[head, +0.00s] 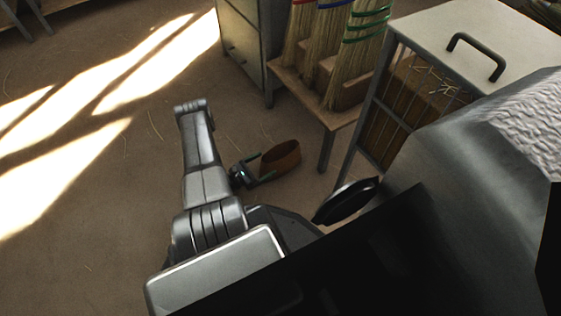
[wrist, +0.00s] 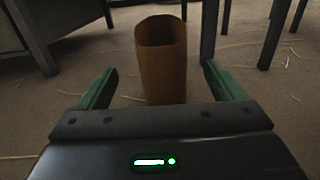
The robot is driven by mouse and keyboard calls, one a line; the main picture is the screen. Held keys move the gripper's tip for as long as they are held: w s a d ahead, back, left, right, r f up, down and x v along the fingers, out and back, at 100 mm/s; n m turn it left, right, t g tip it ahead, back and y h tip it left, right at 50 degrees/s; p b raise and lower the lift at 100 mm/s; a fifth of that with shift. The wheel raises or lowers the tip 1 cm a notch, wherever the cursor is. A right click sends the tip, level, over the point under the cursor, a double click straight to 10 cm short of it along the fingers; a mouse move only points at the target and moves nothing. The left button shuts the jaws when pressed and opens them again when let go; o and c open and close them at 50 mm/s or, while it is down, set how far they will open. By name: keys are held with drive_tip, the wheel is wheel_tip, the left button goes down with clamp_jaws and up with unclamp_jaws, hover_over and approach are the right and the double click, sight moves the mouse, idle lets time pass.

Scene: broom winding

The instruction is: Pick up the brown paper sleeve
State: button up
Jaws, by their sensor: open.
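The brown paper sleeve (head: 281,158) is an open-ended tube near the floor, right of my arm in the head view. In the wrist view the sleeve (wrist: 162,66) stands upright, its open end up, ahead of my gripper and between the lines of its two green fingers. My gripper (wrist: 158,84) is open, with the fingers apart on either side of the sleeve and a gap visible to each. In the head view my gripper (head: 262,177) is close beside the sleeve's left side. The sleeve's lower end is hidden by the gripper body in the wrist view.
A wooden bench (head: 318,112) with broom heads (head: 345,65) stands behind the sleeve, its leg close by. A metal cabinet (head: 243,55) is at the back, and a wire-sided bin (head: 410,90) stands right. The floor on the left is mostly clear, with loose straws.

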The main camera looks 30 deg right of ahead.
sight(281, 160)
drive_tip(key=d, duration=0.1)
drive_tip(key=d+b, duration=0.1)
drive_tip(key=d, duration=0.2)
drive_tip(key=shift+w+d+r, duration=0.1)
drive_tip(key=shift+d+r, duration=0.05)
drive_tip(key=shift+r, duration=0.25)
drive_tip(key=c, duration=1.1)
